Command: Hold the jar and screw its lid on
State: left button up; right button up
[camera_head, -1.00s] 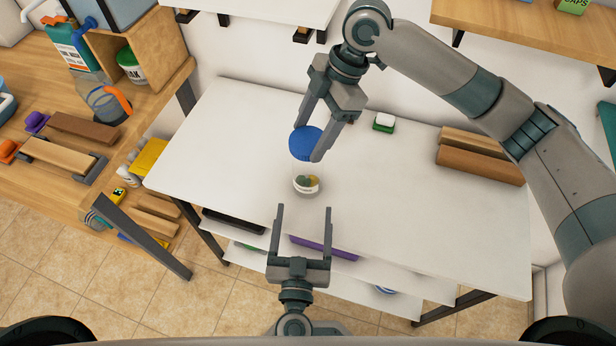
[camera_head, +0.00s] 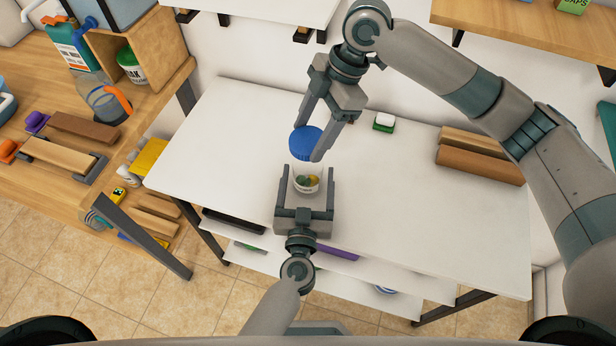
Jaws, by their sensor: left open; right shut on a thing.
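The blue lid (camera_head: 306,142) is just above the jar in the picture, between the fingers of my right gripper (camera_head: 309,140). My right gripper is shut on the lid and comes from above. My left gripper (camera_head: 305,179) is open, with one finger on each side of the jar. Its palm hides part of the table in front of the jar, and contact with the jar is not clear.
The white table (camera_head: 420,215) is mostly clear around the jar. A green and white sponge-like block (camera_head: 384,122) lies behind it, and brown blocks (camera_head: 480,164) lie at the back right. A wooden bench (camera_head: 75,120) with bottles and tools stands at the left.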

pick_arm(q)
jog(key=c, duration=1.6)
pick_arm(e)
jog(key=shift+f, duration=2.5)
jog(key=shift+f, duration=0.15)
jog(key=shift+f, duration=0.75)
jog(key=shift+f, duration=0.55)
